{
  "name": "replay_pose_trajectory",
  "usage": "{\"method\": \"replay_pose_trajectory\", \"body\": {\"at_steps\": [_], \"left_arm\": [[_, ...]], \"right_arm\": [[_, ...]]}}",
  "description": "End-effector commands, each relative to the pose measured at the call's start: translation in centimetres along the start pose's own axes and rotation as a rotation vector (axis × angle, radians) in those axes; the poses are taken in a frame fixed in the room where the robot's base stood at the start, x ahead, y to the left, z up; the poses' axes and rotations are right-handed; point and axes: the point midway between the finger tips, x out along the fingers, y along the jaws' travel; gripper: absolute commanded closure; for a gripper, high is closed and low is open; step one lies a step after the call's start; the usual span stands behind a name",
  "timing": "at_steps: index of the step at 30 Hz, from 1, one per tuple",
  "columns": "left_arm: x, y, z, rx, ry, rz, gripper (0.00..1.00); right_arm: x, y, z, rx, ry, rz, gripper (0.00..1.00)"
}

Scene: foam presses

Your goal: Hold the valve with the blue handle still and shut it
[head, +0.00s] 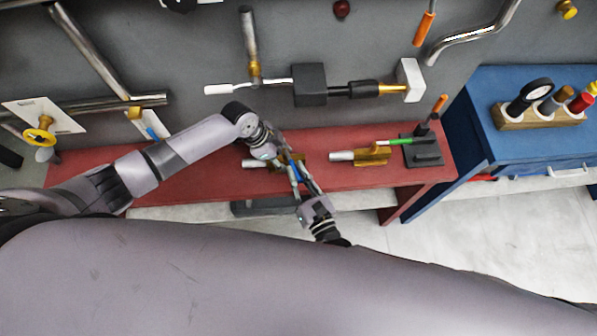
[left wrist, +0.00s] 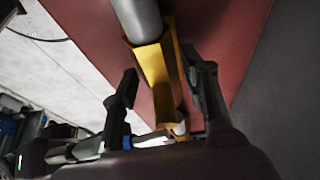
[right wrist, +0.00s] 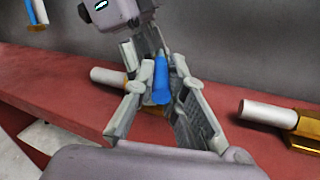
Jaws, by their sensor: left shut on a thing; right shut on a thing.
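The valve with the blue handle lies on the red bench, with a brass body (left wrist: 158,72) and a pale pipe stub (head: 254,163). My left gripper (left wrist: 166,84) comes from above with its fingers on both sides of the brass body, shut on it. The blue handle (right wrist: 161,78) points toward my right gripper, roughly crosswise to the pipe stub. My right gripper (right wrist: 159,86) is shut on the handle from the front, one finger on each side. In the head view, the arms partly hide the valve and handle.
A green-handled valve (head: 374,156) lies right on the red bench (head: 330,133), near a dark stand (head: 422,152). Pipes and another blue-handled valve (head: 153,126) are on the grey wall behind. A blue cabinet (head: 530,95) with a wooden holder stands at right.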

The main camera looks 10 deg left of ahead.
Motion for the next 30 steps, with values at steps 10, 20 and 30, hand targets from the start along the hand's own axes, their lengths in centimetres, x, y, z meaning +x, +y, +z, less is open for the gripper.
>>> {"method": "replay_pose_trajectory", "body": {"at_steps": [10, 20, 30], "left_arm": [[0.0, -0.1, 0.0, -0.002, 0.001, -0.001, 1.0], [0.0, 0.0, -0.1, -0.002, 0.002, -0.001, 1.0], [0.0, 0.0, -0.1, -0.002, 0.002, -0.001, 1.0]], "right_arm": [[0.4, 2.5, -0.5, 0.006, -0.056, -0.294, 1.0], [0.4, 2.7, -0.6, 0.001, -0.066, -0.351, 1.0], [0.4, 2.7, -0.6, 0.001, -0.066, -0.35, 0.76]]}}
